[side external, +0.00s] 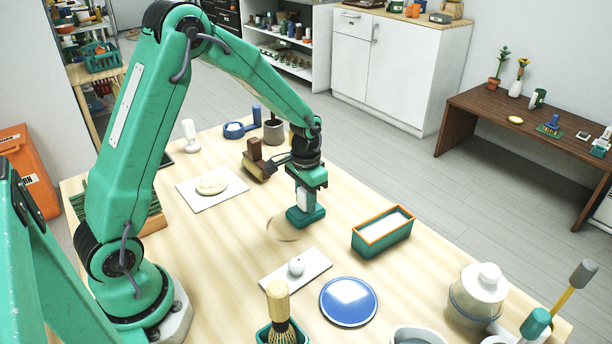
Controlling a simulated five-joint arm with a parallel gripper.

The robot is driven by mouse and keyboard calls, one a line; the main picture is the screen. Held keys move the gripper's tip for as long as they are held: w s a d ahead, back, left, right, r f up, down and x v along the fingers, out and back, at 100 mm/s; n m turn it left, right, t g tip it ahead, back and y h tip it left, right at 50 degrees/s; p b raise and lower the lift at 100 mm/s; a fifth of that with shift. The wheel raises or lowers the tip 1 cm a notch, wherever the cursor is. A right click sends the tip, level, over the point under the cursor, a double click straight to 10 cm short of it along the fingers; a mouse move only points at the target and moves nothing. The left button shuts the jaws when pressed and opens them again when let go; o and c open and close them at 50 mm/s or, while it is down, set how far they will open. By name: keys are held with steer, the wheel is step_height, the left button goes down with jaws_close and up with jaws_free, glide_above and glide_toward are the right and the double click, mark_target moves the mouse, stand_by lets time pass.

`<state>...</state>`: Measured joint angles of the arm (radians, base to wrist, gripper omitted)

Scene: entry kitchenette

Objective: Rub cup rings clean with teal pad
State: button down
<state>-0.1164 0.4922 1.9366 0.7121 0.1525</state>
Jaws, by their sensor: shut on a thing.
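The teal pad (306,217) is a small block with a pale upper part, near the middle of the wooden table. My gripper (304,196) points down over it and is shut on its upper part. The pad's underside is hidden; it appears to be at the tabletop, though contact is hard to confirm. A faint brown cup ring (270,232) shows on the wood just left of the pad, and the pad hides part of it. I cannot make out a second ring.
A teal tray with an orange rim (362,242) stands right of the pad. A brown-handled brush (256,160) and a white board (191,192) with a round pale item lie behind. In front are a white plate (315,264), blue disc (348,301) and upright brush (278,305). A lidded jar (478,297) stands right.

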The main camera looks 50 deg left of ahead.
steer(key=shift+s, duration=5.05)
steer(key=shift+a, duration=0.7)
steer(key=shift+w, duration=7.35)
step_height(320, 180, up, 8)
steer(key=shift+s, duration=0.1)
